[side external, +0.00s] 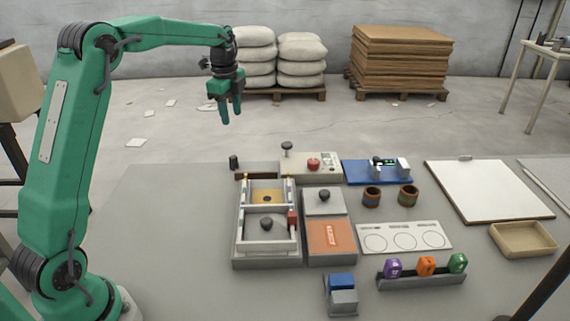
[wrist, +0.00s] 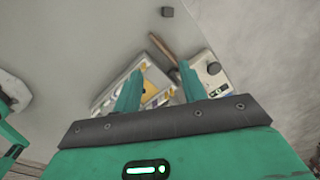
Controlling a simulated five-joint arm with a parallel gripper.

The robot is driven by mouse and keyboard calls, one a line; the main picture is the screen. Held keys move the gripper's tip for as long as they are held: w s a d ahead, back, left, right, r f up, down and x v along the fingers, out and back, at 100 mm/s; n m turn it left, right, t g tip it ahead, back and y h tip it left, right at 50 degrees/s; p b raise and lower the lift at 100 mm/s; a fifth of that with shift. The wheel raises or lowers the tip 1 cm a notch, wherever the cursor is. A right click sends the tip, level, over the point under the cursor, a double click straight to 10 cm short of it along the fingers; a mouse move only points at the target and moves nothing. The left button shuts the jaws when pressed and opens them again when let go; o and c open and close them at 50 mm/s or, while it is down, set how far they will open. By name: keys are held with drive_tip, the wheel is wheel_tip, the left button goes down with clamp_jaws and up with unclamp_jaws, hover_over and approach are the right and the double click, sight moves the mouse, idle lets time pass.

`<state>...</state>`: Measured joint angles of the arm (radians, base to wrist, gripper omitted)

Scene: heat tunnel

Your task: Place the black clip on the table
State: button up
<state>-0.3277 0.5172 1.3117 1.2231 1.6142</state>
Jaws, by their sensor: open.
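A small black block (side external: 233,161), perhaps the black clip, stands at the back left of the work area, by the dark brown bar. My gripper (side external: 231,116) hangs fingers down in the air, well above the back of the table (side external: 170,215). In the wrist view its two green fingers (wrist: 160,68) are apart with nothing held between them.
A grey tunnel unit (side external: 267,262) with knobbed compartments stands below my gripper. Beside it are a red-button panel (side external: 330,166), a blue board (side external: 360,172), two brown cups, a three-circle card (side external: 404,252), and a rack of coloured pieces (side external: 422,283). The table's left side is bare.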

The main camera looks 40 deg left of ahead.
drive_tip(key=s+d+r+n+t, duration=0.1)
drive_tip(key=s+d+r+n, duration=0.3)
drive_tip(key=s+d+r, duration=0.25)
drive_tip(key=s+d+f+n+t, duration=0.1)
drive_tip(key=s+d+n, duration=0.4)
drive_tip(key=s, duration=0.6)
drive_tip(key=s+d+f+n+t, duration=0.1)
drive_tip(key=s+d+n, duration=0.4)
drive_tip(key=s, duration=0.7)
drive_tip(key=shift+d+f+n+t, duration=0.4)
drive_tip(key=shift+d+t, duration=0.15)
drive_tip(key=shift+t, duration=0.25)
